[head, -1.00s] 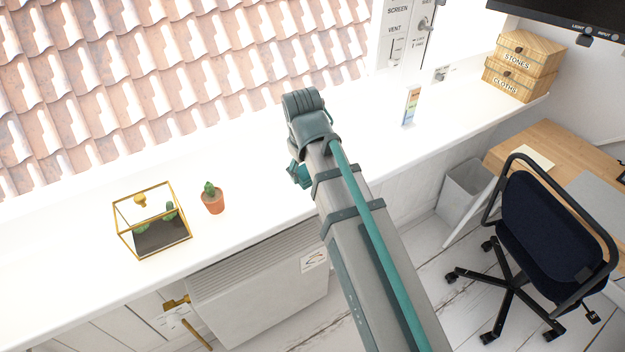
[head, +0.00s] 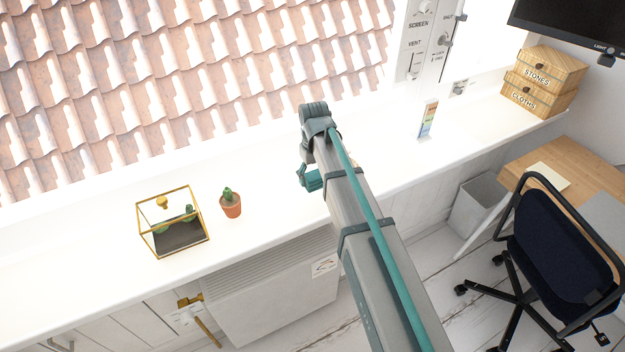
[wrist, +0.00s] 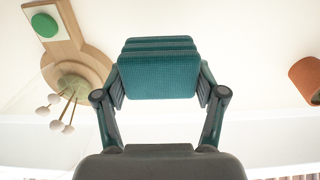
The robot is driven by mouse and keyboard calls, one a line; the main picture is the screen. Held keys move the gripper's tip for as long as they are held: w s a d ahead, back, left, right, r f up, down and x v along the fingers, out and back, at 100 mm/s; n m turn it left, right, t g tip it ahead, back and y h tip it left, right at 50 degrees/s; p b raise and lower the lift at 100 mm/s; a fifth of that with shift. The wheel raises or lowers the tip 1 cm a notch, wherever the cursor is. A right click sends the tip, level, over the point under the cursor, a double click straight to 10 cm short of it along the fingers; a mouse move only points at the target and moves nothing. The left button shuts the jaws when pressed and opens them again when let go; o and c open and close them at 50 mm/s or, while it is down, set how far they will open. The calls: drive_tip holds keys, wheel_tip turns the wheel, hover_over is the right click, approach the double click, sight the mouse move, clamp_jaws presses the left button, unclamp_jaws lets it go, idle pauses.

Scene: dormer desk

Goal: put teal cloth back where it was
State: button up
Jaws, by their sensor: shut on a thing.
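The teal cloth (wrist: 158,76) is a folded, layered pad with a woven texture. In the wrist view it sits between the two fingers of my gripper (wrist: 158,88), which is shut on it. In the head view my gripper (head: 311,178) hangs at the end of my arm over the white sill, to the right of the small potted cactus; the arm hides part of it. The wooden box labelled CLOTHS (head: 524,99) stands at the sill's far right end, under the box labelled STONES (head: 538,75). Both look closed.
A gold-edged glass terrarium (head: 172,237) and a potted cactus (head: 231,208) stand on the sill (head: 270,200). A coloured card stand (head: 428,120) is toward the right. The wrist view shows a wooden tray (wrist: 74,57) with a green disc and sticks. A chair (head: 555,235) stands right.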

sight(312, 183)
drive_tip(key=shift+w+a+f+p, duration=0.25)
drive_tip(key=shift+w+f+p, duration=0.05)
drive_tip(key=shift+w+f, duration=0.55)
drive_tip(key=shift+f+p, duration=0.3)
drive_tip(key=shift+f, duration=1.35)
drive_tip(key=o, duration=1)
drive_tip(key=shift+f, duration=0.1)
wheel_tip(312, 183, up, 12)
drive_tip(key=b, duration=0.2)
drive_tip(key=shift+b, duration=0.35)
